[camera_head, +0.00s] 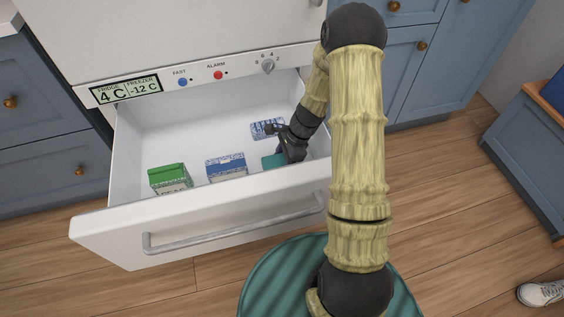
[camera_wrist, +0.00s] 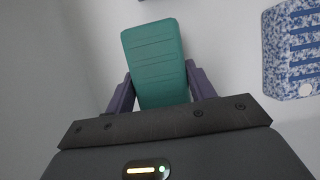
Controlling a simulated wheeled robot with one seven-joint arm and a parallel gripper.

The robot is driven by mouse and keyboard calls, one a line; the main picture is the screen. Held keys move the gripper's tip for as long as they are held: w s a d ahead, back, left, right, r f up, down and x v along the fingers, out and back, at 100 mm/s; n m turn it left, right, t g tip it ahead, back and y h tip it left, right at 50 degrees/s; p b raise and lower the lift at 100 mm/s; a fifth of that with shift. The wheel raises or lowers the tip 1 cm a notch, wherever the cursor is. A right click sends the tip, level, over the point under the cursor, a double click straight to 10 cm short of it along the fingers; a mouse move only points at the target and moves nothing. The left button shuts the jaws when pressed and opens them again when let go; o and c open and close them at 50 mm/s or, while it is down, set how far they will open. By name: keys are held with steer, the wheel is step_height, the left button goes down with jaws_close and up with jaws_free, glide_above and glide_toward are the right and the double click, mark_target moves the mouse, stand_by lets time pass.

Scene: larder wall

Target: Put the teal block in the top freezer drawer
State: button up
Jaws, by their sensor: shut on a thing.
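The teal block (camera_head: 272,161) is inside the open white freezer drawer (camera_head: 140,217), near its right side. In the wrist view the teal block (camera_wrist: 155,60) lies between the two fingers of my gripper (camera_wrist: 160,92), which is shut on it. In the head view my gripper (camera_head: 284,158) reaches down into the drawer, and its dark body hides part of the block. I cannot tell whether the block touches the drawer floor.
In the drawer are a green-topped box (camera_head: 170,177), a blue-topped box (camera_head: 226,167) and a blue-and-white patterned packet (camera_head: 267,128). The packet's speckled blue side (camera_wrist: 292,48) shows at right in the wrist view. The drawer's left-back floor is clear.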

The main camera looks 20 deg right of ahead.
steer(key=shift+f, duration=0.55)
steer(key=o, duration=1.2)
steer(key=shift+c, duration=0.2)
steer(key=shift+r, duration=0.15)
steer(key=shift+r, duration=0.3)
steer(key=p+v, duration=0.4)
steer(key=v, duration=0.8)
steer(key=shift+r+p, duration=0.25)
steer(key=shift+p, duration=0.15)
steer(key=shift+a, duration=0.1)
steer(key=s+a+r+n+t+h, duration=0.1)
steer(key=s+r+n, duration=0.3)
steer(key=n, duration=0.2)
steer(key=s+a+r+n+h, duration=0.2)
steer(key=s+r+n, duration=0.3)
steer(key=n, duration=0.1)
steer(key=s+a+r+n+t+h, duration=0.1)
steer(key=s+r+n, duration=0.3)
steer(key=s+n, duration=0.1)
steer(key=shift+s+a+r+n+t+h, duration=0.1)
steer(key=shift+a+r+n+t+h, duration=0.15)
steer(key=shift+a+n, duration=0.2)
